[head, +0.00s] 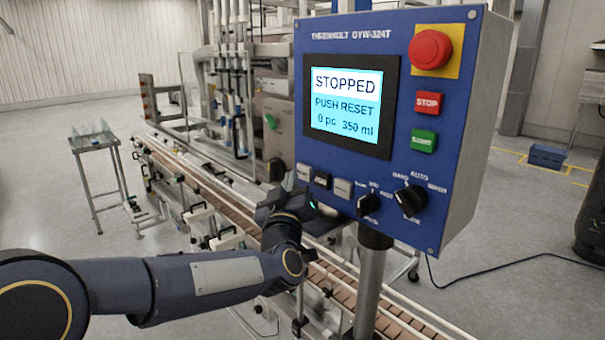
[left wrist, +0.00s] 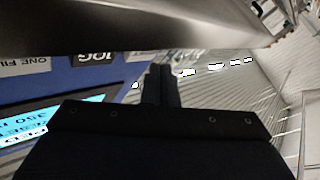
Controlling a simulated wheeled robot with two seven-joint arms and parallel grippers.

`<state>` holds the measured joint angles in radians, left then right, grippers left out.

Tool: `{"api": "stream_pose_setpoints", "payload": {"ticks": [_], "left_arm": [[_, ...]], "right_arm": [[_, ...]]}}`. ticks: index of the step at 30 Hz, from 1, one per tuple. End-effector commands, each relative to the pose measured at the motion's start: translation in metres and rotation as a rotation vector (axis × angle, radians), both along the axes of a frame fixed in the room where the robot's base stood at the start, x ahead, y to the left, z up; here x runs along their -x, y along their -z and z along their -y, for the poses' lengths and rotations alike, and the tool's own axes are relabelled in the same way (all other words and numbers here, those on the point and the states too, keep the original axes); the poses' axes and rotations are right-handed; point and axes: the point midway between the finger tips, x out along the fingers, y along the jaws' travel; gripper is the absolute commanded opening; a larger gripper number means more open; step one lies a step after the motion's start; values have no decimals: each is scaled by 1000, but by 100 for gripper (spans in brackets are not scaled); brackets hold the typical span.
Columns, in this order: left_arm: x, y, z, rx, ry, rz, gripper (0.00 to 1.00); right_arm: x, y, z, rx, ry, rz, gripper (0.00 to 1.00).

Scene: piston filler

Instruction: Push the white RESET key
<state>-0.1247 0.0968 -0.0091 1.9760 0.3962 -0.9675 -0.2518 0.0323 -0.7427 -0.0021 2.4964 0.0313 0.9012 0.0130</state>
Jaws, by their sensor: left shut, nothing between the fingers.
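The blue control panel (head: 400,200) has a row of three keys below its screen (head: 347,105). The left pale key (head: 303,172) has no legible label in the head view; its place in the row fits RESET. The middle one is the dark JOG key (head: 322,180), which also shows upside down in the left wrist view (left wrist: 97,58). The right pale key (head: 343,188) reads ONE FILL in the left wrist view (left wrist: 22,65). My left gripper (head: 290,183) is shut and empty beside the panel's lower left edge, close to the left key. Contact cannot be told.
The screen reads STOPPED, PUSH RESET. A red mushroom button (head: 430,49), a red STOP key (head: 428,103), a green START key (head: 423,141) and two black rotary knobs (head: 410,200) sit on the panel.

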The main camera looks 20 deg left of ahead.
Motion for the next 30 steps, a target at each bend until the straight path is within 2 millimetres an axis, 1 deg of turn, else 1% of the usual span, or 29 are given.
{"api": "stream_pose_setpoints", "payload": {"ticks": [18, 30], "left_arm": [[0, 0, 0, 0, 0, 0, 0], [-8, 0, 4, 0, 1, 0, 0]], "right_arm": [[0, 0, 0, 0, 0, 0, 36], [0, 4, 0, 0, 0, 0, 36]]}}
